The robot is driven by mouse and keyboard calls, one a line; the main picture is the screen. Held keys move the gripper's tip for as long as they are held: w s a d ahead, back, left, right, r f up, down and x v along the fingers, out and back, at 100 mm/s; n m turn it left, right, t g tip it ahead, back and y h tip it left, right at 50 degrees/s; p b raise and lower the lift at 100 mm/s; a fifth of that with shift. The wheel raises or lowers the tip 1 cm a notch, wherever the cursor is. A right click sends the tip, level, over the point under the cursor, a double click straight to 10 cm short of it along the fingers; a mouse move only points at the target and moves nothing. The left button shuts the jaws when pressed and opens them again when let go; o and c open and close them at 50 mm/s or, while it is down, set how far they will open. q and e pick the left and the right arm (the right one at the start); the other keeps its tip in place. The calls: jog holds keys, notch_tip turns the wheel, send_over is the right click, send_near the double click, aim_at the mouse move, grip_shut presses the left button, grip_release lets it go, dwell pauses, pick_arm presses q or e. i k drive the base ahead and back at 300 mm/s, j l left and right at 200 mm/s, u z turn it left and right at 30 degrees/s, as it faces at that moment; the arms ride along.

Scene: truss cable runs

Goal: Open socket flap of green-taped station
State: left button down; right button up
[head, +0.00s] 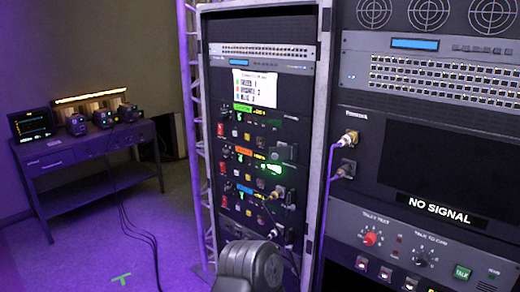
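The green-taped station (243,108) is the top row of controls on the dark panel in the middle rack. A red switch (221,130) sits at its left end. The right part of this row is dark and small, so I cannot tell its socket flap or whether it is open. Below it are the orange-taped station (249,153) and the blue-taped station (246,190). A dark rounded arm link of mine stands low in front of the rack. Neither of my grippers shows.
A white card (254,87) with colour-marked lines is above the stations. Plugs and cables (276,193) stick out near the blue-taped row. A purple cable (328,190) hangs beside the right rack (420,205). A workbench (75,150) stands at the left; floor between is mostly clear.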

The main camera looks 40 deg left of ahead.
aim_at(281, 153)
jog(key=i+j, duration=0.15)
jog(key=j, duration=0.25)
jog(key=i+j, duration=0.1)
jog(key=j, duration=0.35)
jog(key=i+j, duration=0.15)
jog(key=j, duration=0.25)
jog(key=i+j, duration=0.1)
jog(key=j, duration=0.35)
jog(key=i+j, duration=0.15)
jog(key=j, duration=0.25)
